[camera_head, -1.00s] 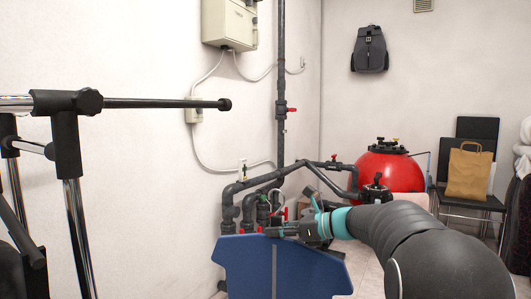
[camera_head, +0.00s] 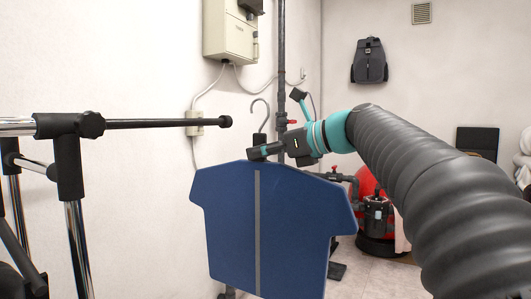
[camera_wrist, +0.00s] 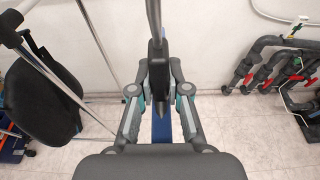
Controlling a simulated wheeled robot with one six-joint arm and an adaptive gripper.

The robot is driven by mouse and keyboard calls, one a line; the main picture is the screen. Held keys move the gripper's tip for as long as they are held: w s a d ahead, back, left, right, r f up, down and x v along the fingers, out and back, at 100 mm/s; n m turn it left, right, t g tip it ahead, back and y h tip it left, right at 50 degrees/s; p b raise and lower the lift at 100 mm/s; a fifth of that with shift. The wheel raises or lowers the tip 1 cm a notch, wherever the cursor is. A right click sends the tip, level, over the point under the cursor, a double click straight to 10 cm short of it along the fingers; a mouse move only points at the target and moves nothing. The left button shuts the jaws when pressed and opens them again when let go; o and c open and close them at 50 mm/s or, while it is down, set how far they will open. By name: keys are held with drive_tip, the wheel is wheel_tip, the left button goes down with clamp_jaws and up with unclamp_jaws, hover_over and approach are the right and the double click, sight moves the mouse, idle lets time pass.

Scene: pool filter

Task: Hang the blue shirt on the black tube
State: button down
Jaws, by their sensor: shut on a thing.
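The blue shirt (camera_head: 225,215) is a stiff, flat shirt shape with a grey centre stripe. It hangs upright from a hanger with a grey hook (camera_head: 262,112) in the head view. My gripper (camera_head: 268,148) is shut on the hanger's neck just above the collar. The black tube (camera_head: 165,123) sticks out to the right from a chrome rack and ends in a round knob. The hook's top is a little right of the knob and apart from it. In the wrist view the shirt (camera_wrist: 162,128) shows only as a narrow blue strip below the jaws.
The chrome rack (camera_head: 78,245) stands at the left, near the wall. A wall box (camera_head: 229,30) and a vertical pipe are behind the hook. Pipes (camera_wrist: 262,70) and a red tank (camera_head: 366,190) are at the right. A black chair (camera_wrist: 42,95) is left in the wrist view.

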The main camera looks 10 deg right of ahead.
drive_tip(key=shift+a+r+p+x, duration=0.1)
drive_tip(key=shift+r+x, duration=0.3)
drive_tip(key=shift+x, duration=1.25)
drive_tip(key=shift+a+r+p+x, duration=0.1)
drive_tip(key=shift+r+x, duration=0.3)
drive_tip(key=shift+x, duration=1.25)
drive_tip(key=shift+a+r+p+x, duration=0.1)
drive_tip(key=shift+r+x, duration=0.25)
drive_tip(key=shift+x, duration=1.25)
drive_tip(key=shift+w+a+r+p, duration=0.15)
drive_tip(key=shift+w+a+p, duration=0.3)
drive_tip(key=shift+w+a, duration=0.1)
drive_tip(key=shift+w+a+p, duration=0.4)
drive_tip(key=shift+w+a, duration=0.05)
drive_tip(key=shift+a, duration=0.1)
drive_tip(key=shift+d+p, duration=0.1)
drive_tip(key=shift+p, duration=0.25)
drive_tip(key=shift+w+a, duration=0.3)
drive_tip(key=shift+a, duration=0.1)
drive_tip(key=shift+w+a+f+b, duration=0.2)
drive_tip(key=shift+a+f, duration=0.1)
drive_tip(key=shift+f, duration=0.45)
drive_tip(key=shift+w+a+f+b, duration=0.2)
drive_tip(key=shift+a+f, duration=0.05)
drive_tip(key=shift+f, duration=0.5)
drive_tip(key=shift+s+d+f, duration=0.1)
drive_tip(key=shift+d+f, duration=0.05)
drive_tip(key=shift+f, duration=0.1)
drive_tip(key=c, duration=1.1)
unclamp_jaws()
